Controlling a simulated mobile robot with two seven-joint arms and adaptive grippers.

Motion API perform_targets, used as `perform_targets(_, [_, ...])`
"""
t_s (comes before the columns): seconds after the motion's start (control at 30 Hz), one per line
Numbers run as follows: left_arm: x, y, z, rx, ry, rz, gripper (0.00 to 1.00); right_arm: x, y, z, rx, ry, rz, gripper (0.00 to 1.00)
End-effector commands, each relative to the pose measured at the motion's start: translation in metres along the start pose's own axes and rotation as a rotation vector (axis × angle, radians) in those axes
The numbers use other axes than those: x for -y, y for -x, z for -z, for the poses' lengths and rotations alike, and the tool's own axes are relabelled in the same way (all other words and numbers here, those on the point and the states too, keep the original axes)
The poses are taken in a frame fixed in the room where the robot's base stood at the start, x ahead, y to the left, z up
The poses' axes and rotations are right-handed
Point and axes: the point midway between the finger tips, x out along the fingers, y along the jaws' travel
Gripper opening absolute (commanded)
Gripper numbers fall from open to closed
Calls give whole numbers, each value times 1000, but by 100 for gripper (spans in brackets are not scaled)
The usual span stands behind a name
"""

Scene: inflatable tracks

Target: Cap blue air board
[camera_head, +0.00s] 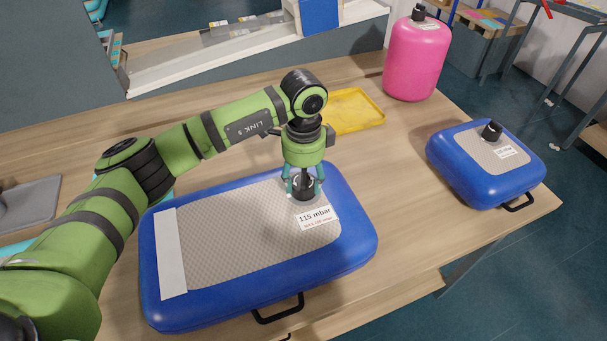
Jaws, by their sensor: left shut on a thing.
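A large blue air board (358,245) with a grey textured top lies flat on the wooden table. A white label on it reads 115 mbar. My left gripper (304,190) points straight down over the upper right part of the board. Its teal fingers are shut around a black cap, low at the board's surface by the label. The gripper partly hides the cap and the valve spot, so I cannot tell how the cap sits. My right gripper does not show.
A smaller blue inflatable (455,167) with a black cap (491,130) lies at the right table edge. A pink inflatable (414,60) stands at the back right. A yellow tray (366,113) lies behind my gripper. A grey tray (25,200) is at far left. Bare table lies between the boards.

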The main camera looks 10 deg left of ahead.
Motion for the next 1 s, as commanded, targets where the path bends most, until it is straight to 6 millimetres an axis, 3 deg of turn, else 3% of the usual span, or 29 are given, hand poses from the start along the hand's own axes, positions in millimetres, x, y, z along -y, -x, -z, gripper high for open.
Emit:
perform_targets(0.17, [0, 1, 0, -1, 148, -1, 30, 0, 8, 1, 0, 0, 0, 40])
perform_targets(0.4, [0, 0, 0, 0, 170, 0, 30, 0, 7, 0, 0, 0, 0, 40])
perform_targets(0.43, [0, 0, 0, 0, 170, 0, 59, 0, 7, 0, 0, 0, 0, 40])
perform_targets(0.5, [0, 0, 0, 0, 169, 0, 83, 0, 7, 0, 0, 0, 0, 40])
perform_targets(0.87, [0, 1, 0, 0, 167, 0, 83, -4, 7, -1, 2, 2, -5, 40])
perform_targets(1.0, [0, 14, 0, -1, 166, 1, 83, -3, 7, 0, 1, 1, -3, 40])
